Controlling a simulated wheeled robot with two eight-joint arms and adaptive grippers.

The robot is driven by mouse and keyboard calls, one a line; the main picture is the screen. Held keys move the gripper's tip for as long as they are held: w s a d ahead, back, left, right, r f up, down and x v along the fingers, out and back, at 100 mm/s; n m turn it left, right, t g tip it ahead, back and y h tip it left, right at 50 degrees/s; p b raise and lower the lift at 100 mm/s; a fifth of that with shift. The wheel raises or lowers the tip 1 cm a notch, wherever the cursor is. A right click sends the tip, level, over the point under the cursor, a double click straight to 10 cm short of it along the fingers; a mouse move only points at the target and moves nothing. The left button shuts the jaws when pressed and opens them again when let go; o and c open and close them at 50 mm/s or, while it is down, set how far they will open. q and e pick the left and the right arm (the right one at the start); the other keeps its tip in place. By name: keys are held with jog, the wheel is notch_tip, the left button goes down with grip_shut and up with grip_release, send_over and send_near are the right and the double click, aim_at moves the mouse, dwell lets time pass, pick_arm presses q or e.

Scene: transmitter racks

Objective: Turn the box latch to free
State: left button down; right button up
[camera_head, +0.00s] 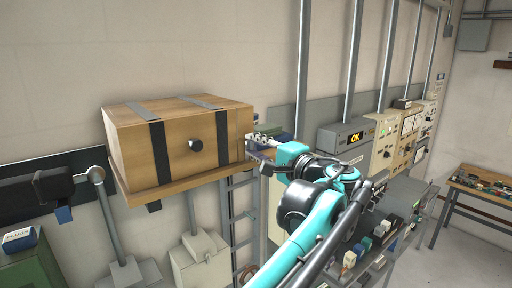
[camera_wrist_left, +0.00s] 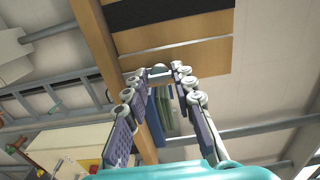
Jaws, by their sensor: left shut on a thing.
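A wooden box (camera_head: 181,121) with dark straps sits on a wooden shelf (camera_head: 180,187) against the wall. A dark round knob (camera_head: 196,145) is on its front face. My left gripper (camera_head: 255,139) is at the right-hand end of the box. In the left wrist view, the two fingers of my left gripper (camera_wrist_left: 162,72) are shut on a small pale piece beside a wooden panel (camera_wrist_left: 190,54). That piece may be the box latch, but it is mostly hidden between the fingertips. I cannot tell which way it is turned. My right gripper is out of view.
A grey unit with a lit OK display (camera_head: 355,138) stands right of my arm. Grey vertical pipes (camera_head: 303,70) run up the wall. Levers on grey bases (camera_head: 200,248) stand below the shelf. A table with parts (camera_head: 480,186) is at the far right.

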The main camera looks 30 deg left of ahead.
pick_arm(q)
jog(key=c, duration=1.2)
grip_release()
jog(key=v, duration=1.2)
jog(key=shift+f, duration=0.1)
jog(key=s+a+f+h+b, duration=0.25)
jog(key=f+b, duration=0.25)
jog(key=f, duration=0.8)
jog(key=s+a+f+g+h+b, duration=0.1)
jog(key=s+f+h+b, duration=0.15)
jog(key=f+b, duration=0.7)
jog(key=s+a+f+h+b, duration=0.2)
jog(key=f+h, duration=0.1)
jog(key=f, duration=1.3)
jog(key=s+d+f+n+h+b, duration=0.1)
jog(key=f+b, duration=0.4)
jog(key=f, duration=0.6)
jog(key=s+d+f+n+t+h+b, duration=0.1)
jog(key=s+d+f+h+b, duration=0.3)
jog(key=f, duration=0.7)
jog(key=s+d+f+n+h+b, duration=0.2)
jog(key=f+b, duration=0.4)
jog(key=f, duration=0.6)
jog(key=shift+s+d+f+h+b, duration=0.15)
jog(key=shift+d+h+b, duration=0.25)
jog(key=shift+d+h, duration=0.55)
